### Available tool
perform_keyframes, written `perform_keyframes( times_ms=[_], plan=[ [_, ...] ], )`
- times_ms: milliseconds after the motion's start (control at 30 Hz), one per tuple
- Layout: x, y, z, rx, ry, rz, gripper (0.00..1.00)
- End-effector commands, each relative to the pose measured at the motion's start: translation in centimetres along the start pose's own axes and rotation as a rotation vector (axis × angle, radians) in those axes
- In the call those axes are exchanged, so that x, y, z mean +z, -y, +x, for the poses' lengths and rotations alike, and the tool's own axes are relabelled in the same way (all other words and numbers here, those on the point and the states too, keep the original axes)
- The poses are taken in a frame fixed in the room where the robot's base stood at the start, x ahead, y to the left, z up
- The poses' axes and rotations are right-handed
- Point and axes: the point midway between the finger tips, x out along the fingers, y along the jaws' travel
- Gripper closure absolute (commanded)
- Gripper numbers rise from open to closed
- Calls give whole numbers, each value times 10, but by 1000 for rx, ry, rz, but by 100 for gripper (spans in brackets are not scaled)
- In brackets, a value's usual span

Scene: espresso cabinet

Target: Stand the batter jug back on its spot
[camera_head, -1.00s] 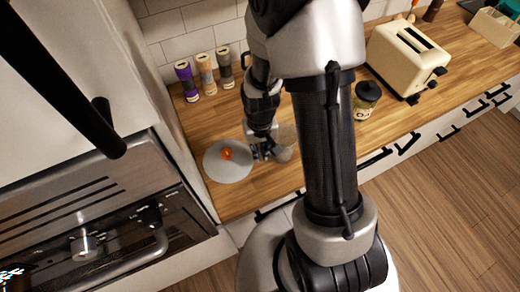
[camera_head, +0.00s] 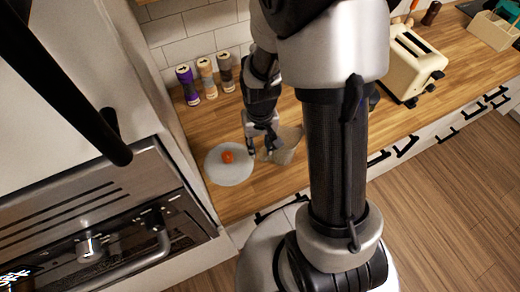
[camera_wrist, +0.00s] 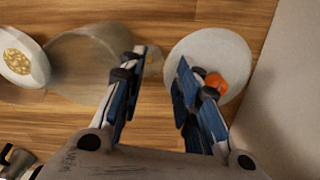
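The batter jug, a translucent greyish vessel (camera_head: 287,147), is on the wooden counter just right of my gripper (camera_head: 261,148). It looks tilted or lying over, its wide end to the upper right. In the wrist view the jug (camera_wrist: 78,62) lies behind and left of the left finger. A small part of it seems to reach toward the gap between the fingers. My gripper (camera_wrist: 158,95) is open with a clear gap and nothing visibly clamped. Whether the left finger touches the jug I cannot tell. No marked spot for the jug is discernible.
A pale round plate (camera_head: 229,174) with an orange-red round thing (camera_head: 227,157) lies left of the gripper. Several spice jars (camera_head: 206,77) stand by the back wall. A cream toaster (camera_head: 405,62) is at right. A pale-rimmed round thing (camera_wrist: 22,84) shows beyond the jug.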

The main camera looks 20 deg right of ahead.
Motion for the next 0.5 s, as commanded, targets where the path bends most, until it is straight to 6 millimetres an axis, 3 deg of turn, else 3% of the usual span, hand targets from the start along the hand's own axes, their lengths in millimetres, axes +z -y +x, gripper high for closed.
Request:
perform_keyframes(
  times_ms=[33,200,500],
  plan=[
    [-1,0,-16,0,-6,0,70],
    [-1,0,-48,0,-4,0,70],
    [1,1,-81,-1,-15,-5,70]
  ],
)
